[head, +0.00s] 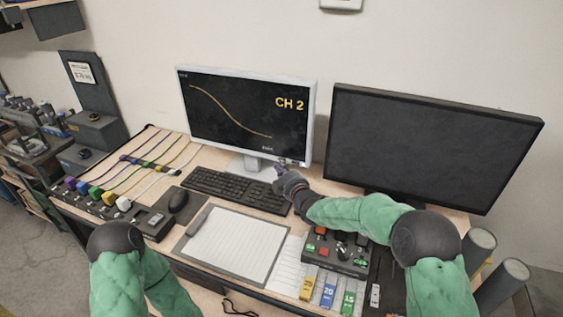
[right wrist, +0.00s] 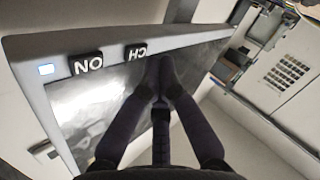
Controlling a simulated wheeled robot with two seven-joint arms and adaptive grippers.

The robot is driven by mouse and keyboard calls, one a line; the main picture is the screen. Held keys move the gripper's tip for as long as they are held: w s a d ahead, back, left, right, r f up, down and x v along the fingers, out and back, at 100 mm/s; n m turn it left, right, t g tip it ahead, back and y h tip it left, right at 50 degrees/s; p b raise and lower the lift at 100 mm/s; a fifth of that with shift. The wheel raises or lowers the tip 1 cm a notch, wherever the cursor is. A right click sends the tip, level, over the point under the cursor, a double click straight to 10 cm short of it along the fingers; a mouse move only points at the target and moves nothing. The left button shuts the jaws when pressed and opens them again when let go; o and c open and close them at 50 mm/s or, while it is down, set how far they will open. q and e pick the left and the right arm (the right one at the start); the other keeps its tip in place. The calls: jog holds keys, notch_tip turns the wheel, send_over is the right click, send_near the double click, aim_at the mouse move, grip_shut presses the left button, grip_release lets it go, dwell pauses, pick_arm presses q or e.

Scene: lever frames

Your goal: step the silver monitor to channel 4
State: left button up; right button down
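The silver monitor (head: 313,110) stands at the back of the desk, its dark screen showing a yellow curve and "CH 2". My right gripper (head: 281,168) is at its lower right edge. My left gripper is not in view.
A black monitor (head: 425,140) stands to the right, its screen dark. A keyboard (head: 236,191), mouse (head: 179,201) and clipboard (head: 232,242) lie in front of the silver monitor. A control box (head: 337,250) sits under my right forearm. Coloured cables (head: 140,170) are at left.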

jog(key=shift+w, duration=0.1)
dwell(0.3)
jog(key=shift+w+d+b, duration=0.15)
jog(key=shift+w+b, duration=0.1)
jog(key=shift+b, duration=0.2)
jog(key=shift+w+d, duration=0.15)
jog(key=shift+w, duration=0.2)
dwell(0.6)
jog(key=shift+s+b, duration=0.1)
jog(key=shift+b, duration=0.25)
jog(key=shift+s+a+b, duration=0.3)
jog(key=shift+s+b, duration=0.05)
jog(key=shift+s, duration=0.25)
jog(key=shift+s+a+b, duration=0.2)
jog(key=shift+s+a, duration=0.1)
jog(key=shift+s, duration=0.45)
jog(key=shift+s+a+b, duration=0.25)
jog(key=shift+s+a, duration=0.1)
jog(key=shift+s, duration=0.45)
jog(key=shift+s+a+b, duration=0.2)
jog(key=shift+s+a, duration=0.1)
jog(key=shift+s, duration=0.45)
